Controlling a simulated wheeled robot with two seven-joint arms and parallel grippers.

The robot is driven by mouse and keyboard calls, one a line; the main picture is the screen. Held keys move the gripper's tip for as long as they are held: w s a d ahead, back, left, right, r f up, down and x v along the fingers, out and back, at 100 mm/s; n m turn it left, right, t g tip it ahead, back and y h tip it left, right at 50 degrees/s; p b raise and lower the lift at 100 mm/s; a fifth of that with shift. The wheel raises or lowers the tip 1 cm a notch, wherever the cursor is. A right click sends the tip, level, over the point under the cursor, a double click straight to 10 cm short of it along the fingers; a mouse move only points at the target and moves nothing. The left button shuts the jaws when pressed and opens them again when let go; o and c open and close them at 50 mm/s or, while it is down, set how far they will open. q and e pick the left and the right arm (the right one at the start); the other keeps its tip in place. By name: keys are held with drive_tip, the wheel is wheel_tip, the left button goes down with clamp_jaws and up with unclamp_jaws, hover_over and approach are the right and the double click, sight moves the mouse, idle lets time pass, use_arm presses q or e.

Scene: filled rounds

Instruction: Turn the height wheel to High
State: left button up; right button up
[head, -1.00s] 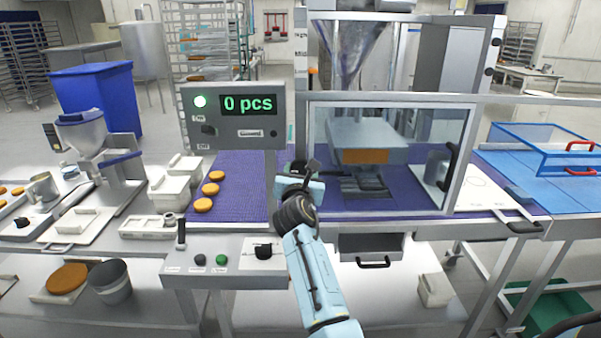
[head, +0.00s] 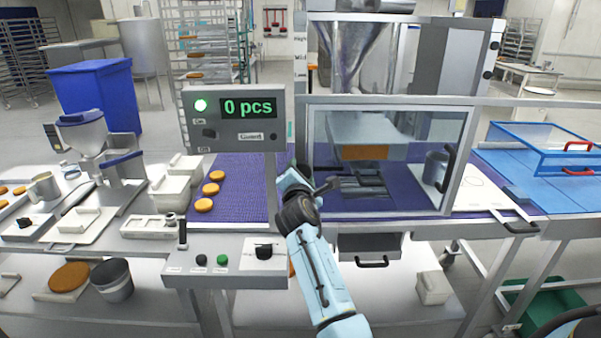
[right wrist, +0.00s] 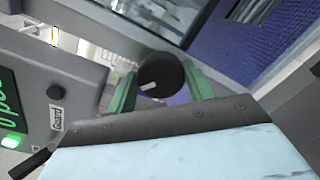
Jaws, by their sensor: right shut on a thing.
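The height wheel (right wrist: 155,78) is a round black knob with a white pointer mark, seen in the right wrist view. My right gripper (right wrist: 160,86) is shut on it, one green finger on each side. In that picture the pointer aims left and slightly down. In the head view my right gripper (head: 291,180) is at the near left of the machine's clear guard and hides the wheel. A post (head: 301,60) above carries stacked height labels, High at the top. The forming head with its orange strip (head: 365,152) hangs inside the guard. My left gripper is not in view.
The counter panel (head: 233,140) reading "0 pcs" stands close left of my right gripper. The clear guard (head: 460,165) is close on the right. A lower control box (head: 225,250) with buttons and a black knob lies in front. Orange rounds (head: 204,205) lie on the purple belt.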

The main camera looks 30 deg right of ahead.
drive_tip(key=shift+f+m+t+y+b, duration=0.1)
drive_tip(key=shift+m+t+y, duration=0.15)
drive_tip(key=shift+m, duration=4.2)
drive_tip(key=shift+f+m+t+y+b, duration=0.1)
drive_tip(key=shift+f+m+t+y, duration=0.1)
drive_tip(key=shift+m, duration=4.2)
drive_tip(key=shift+f+m+t+y+b, duration=0.15)
drive_tip(key=shift+m+y, duration=0.1)
drive_tip(key=shift+m, duration=4.2)
drive_tip(key=shift+r, duration=0.1)
drive_tip(key=o, duration=1)
drive_tip(key=shift+c, duration=0.2)
